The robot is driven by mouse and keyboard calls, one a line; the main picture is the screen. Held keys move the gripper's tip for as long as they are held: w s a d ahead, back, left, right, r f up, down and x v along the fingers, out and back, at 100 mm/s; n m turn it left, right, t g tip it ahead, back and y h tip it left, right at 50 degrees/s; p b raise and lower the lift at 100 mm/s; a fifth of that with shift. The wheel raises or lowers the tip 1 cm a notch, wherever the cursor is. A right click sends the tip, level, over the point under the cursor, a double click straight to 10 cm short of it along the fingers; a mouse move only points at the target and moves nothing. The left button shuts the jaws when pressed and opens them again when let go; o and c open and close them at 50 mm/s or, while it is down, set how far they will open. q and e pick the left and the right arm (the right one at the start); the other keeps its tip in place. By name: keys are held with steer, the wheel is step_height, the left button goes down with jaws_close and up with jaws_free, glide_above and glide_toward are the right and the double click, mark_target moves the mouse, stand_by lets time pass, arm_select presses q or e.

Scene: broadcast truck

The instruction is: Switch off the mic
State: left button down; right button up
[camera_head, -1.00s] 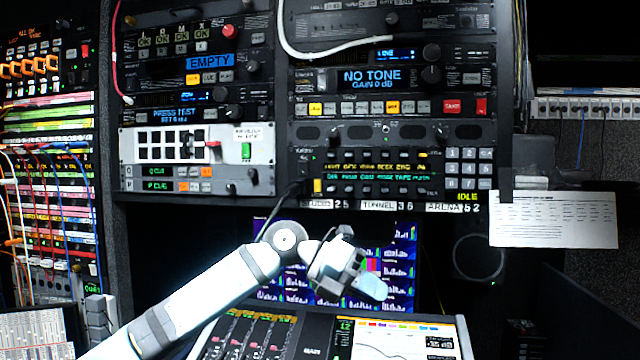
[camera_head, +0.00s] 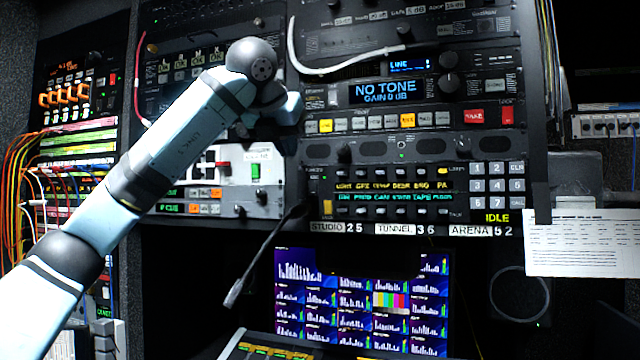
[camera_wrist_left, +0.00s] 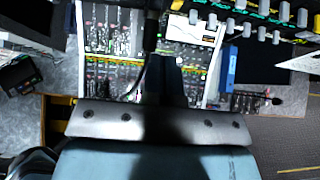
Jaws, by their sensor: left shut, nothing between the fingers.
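A thin black gooseneck mic (camera_head: 262,257) comes out of the left end of the intercom panel (camera_head: 400,157) and hangs down to the left, its tip above the console. A lit amber button (camera_head: 327,207) sits beside its base; another lit yellow key (camera_head: 443,170) is at the panel's upper right. Which control is the mic's switch I cannot read. My left gripper (camera_head: 290,107) is up in front of the rack, above and left of the panel, shut and empty; its fingers are mostly hidden. The dark gooseneck also shows in the left wrist view (camera_wrist_left: 140,75). My right gripper is out of view.
A mixing console (camera_head: 265,348) lies below, with a multi-picture monitor (camera_head: 335,312) behind it. A paper sheet (camera_head: 585,243) hangs at right. A white cable (camera_head: 345,62) loops across the upper rack. Coloured patch cables hang at left.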

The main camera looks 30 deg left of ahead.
mark_target(312, 188)
arm_select(q)
steer(key=shift+s+a+r, duration=0.15)
steer(key=shift+a+r, duration=0.05)
steer(key=p+x, duration=0.1)
steer(key=x, duration=0.9)
steer(key=shift+a+f, duration=0.1)
steer(key=shift+f, duration=0.05)
steer(key=w, duration=0.1)
steer(key=w+p, duration=0.1)
steer(key=shift+w+a+r, duration=0.25)
steer(key=shift+w+r, duration=0.05)
steer(key=shift+r, duration=0.05)
steer(key=shift+w+a, duration=0.1)
steer(key=shift+w, duration=0.55)
